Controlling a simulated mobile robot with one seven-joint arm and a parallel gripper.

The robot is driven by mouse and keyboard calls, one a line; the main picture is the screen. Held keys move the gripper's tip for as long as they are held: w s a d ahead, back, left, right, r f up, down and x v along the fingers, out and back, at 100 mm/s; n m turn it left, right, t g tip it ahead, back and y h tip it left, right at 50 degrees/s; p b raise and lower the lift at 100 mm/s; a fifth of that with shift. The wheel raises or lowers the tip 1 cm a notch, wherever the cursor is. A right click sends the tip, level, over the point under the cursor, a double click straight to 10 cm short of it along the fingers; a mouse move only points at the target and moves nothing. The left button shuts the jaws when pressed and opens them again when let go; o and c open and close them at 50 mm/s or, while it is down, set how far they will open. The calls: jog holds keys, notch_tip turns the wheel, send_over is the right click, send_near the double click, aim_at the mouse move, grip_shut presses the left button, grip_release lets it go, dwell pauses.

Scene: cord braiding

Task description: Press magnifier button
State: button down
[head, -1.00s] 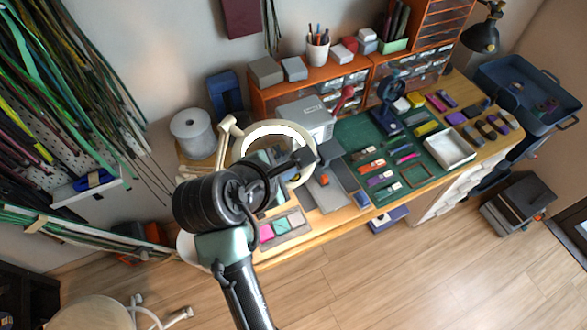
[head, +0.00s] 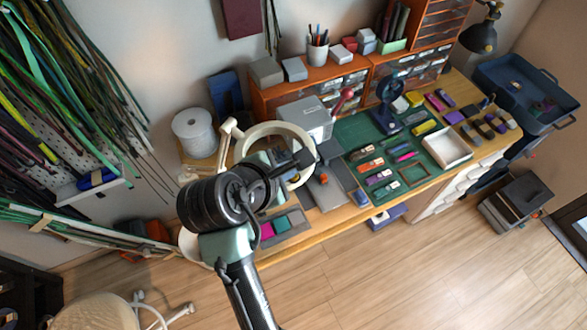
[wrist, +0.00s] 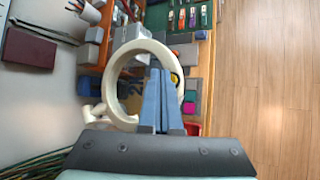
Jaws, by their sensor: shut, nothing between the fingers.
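The magnifier (head: 275,127) is a cream ring on a jointed arm, over the left part of the workbench. Its ring looks unlit. It also shows in the wrist view as a large ring (wrist: 111,78). My gripper (head: 304,158) is at the right side of the ring in the head view. In the wrist view its blue fingers (wrist: 160,78) are together, empty, and overlap the ring's right part. I cannot tell whether they touch the ring. The button cannot be made out; the fingers may hide it.
The workbench (head: 330,222) holds a green cutting mat (head: 350,131), a white tray (head: 446,148) and a grey box (head: 305,115). A white spool (head: 195,133) stands left of the ring. Cords (head: 60,80) hang on the left wall. The wooden floor (head: 390,270) in front is clear.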

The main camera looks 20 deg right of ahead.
aim_at(290, 182)
notch_tip(290, 182, up, 6)
jog(key=p, duration=0.8)
dwell(0.6)
